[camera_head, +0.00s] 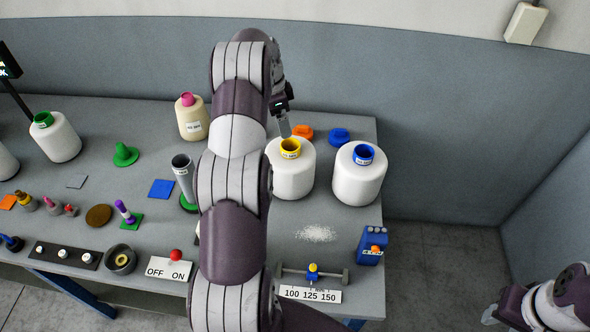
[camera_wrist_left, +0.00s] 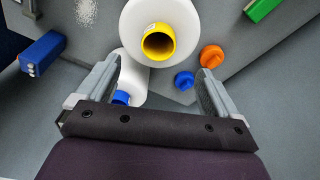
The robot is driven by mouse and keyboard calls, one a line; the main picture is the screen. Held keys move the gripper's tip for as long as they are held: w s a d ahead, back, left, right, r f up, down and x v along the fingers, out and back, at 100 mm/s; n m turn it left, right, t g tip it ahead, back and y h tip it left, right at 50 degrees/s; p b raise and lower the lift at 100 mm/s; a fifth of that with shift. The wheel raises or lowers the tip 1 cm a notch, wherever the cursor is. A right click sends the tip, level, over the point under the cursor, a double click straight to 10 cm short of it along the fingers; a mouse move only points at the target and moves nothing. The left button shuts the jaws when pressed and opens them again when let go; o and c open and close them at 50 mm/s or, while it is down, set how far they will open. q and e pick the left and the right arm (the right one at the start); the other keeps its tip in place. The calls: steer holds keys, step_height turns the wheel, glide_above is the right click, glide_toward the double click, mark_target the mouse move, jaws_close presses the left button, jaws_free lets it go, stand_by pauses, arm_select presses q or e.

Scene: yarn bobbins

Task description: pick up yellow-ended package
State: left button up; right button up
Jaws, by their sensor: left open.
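The yellow-ended package (camera_head: 296,175) is a white yarn bobbin with a yellow tube end, standing upright on the table right of my left arm. In the left wrist view the yellow-ended package (camera_wrist_left: 183,20) is at the top centre, its hollow yellow end facing the camera. My left gripper (camera_head: 285,128) is above and just behind the yellow end in the head view, partly hidden by its own arm. In the wrist view my left gripper (camera_wrist_left: 153,82) has its fingers spread, with no object held. My right arm shows at the lower right; its fingertips are not clearly visible.
A blue-ended white bobbin (camera_head: 358,175) stands close on the right. Orange (camera_head: 303,132) and blue (camera_head: 340,135) knobbed pieces lie behind. A pink-ended cream bobbin (camera_head: 192,118) and a grey tube (camera_head: 183,172) stand to the left. A blue box (camera_head: 371,246) is near the right edge.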

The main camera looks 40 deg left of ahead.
arm_select(q)
steer(key=b, duration=0.5)
glide_above(289, 141)
steer(key=s+d, duration=0.2)
step_height(289, 141, down, 7)
steer(key=f, duration=0.3)
steer(key=shift+s+a+f, duration=0.1)
steer(key=shift+s+a, duration=0.15)
steer(key=shift+w+f, duration=0.25)
steer(key=shift+d, duration=0.15)
steer(key=c, duration=0.4)
jaws_close()
steer(key=shift+r, duration=0.15)
arm_select(e)
step_height(289, 141, down, 7)
steer(key=w, duration=0.1)
steer(key=shift+d, duration=0.3)
